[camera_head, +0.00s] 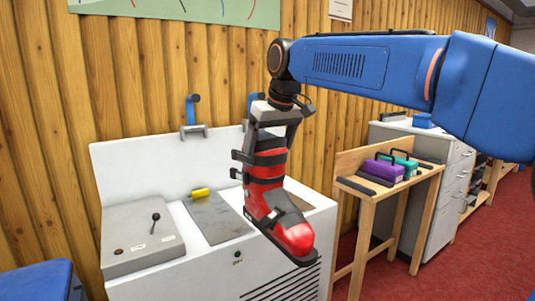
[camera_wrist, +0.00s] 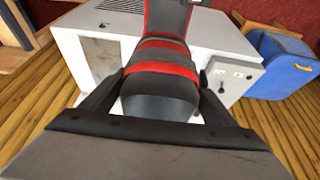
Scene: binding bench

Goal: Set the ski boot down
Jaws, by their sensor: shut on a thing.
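A red and black ski boot (camera_head: 266,190) hangs upright from my gripper (camera_head: 277,118), toe pointing to the lower right in the head view. My gripper is shut on the boot's upper cuff. In the wrist view the boot (camera_wrist: 166,60) lies between the two dark fingers of my gripper (camera_wrist: 160,100). In the head view the boot is in front of the right part of the white bench machine (camera_head: 262,265). Its toe overlaps the machine's front edge in the picture. I cannot tell whether the sole touches anything.
The machine's top has a grey plate (camera_head: 217,222) with a yellow piece (camera_head: 201,192) and a control panel with a lever (camera_head: 140,236). A wooden stand (camera_head: 408,200) at right holds purple (camera_head: 384,170) and teal (camera_head: 408,165) tools. A blue bin (camera_wrist: 285,65) stands beside the machine.

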